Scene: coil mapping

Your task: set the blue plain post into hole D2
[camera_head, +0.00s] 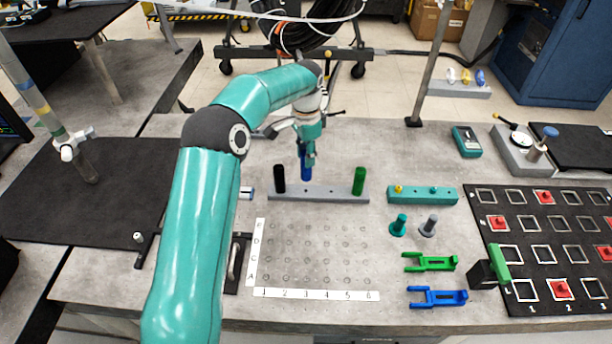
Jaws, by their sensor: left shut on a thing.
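The blue plain post (306,172) is upright in my left gripper (308,154), which is shut on it. Its lower end shows just above the rear edge of the grey rack (319,194); I cannot tell whether it is clear of the rack. A black post (279,178) and a green post (359,181) stand in the rack, left and right of it. The hole grid (312,251) lies in front, with letters on its left strip and numbers 1 to 6 along the front. Hole D2 (287,243) appears empty, though the lettering is small. My right gripper is not in view.
A teal block (422,195), a teal peg (399,225) and a grey peg (429,225) stand right of the grid. Green (430,262) and blue (437,297) brackets lie in front of them. A black board (510,235) with square frames is farther right. The grid surface is clear.

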